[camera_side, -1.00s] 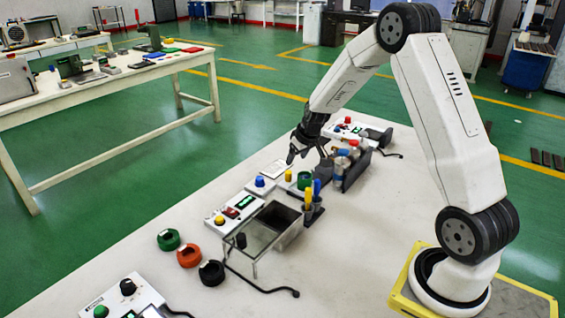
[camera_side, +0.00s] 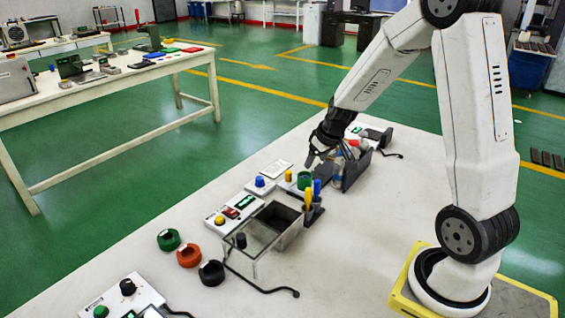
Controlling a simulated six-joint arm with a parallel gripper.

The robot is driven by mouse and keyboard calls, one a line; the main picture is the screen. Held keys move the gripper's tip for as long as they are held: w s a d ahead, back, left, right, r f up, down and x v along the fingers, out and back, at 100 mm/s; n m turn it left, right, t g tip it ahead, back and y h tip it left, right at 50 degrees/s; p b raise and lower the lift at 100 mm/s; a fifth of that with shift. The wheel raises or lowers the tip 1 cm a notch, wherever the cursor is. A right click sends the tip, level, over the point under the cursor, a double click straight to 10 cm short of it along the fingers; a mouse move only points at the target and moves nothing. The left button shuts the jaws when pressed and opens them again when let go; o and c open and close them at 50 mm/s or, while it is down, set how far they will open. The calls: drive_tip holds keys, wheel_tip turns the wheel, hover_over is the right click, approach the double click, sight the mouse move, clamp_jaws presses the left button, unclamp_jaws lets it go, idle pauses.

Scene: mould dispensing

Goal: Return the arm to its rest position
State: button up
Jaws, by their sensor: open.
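My gripper (camera_side: 316,160) hangs at the end of my raised arm, over the far part of the white table (camera_side: 340,245). It points down and toward the left, and its fingers are apart with nothing seen between them. It is above and behind a green round container (camera_side: 304,180), near a dark rack (camera_side: 355,169) of small bottles that it partly covers. From this angle I cannot tell the exact height of the fingertips above the table.
Control boxes (camera_side: 238,209) line the far edge. Table space before my base is clear.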

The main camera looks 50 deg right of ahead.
drive_tip(key=shift+s+a, duration=0.1)
drive_tip(key=shift+a, duration=0.05)
drive_tip(key=s+a+n+g, duration=0.1)
drive_tip(key=s+a, duration=0.4)
drive_tip(key=a, duration=0.4)
drive_tip(key=s+a+n+y, duration=0.1)
drive_tip(key=s+a, duration=0.4)
drive_tip(key=a, duration=0.5)
drive_tip(key=shift+n+g, duration=0.3)
drive_tip(key=shift+g, duration=0.1)
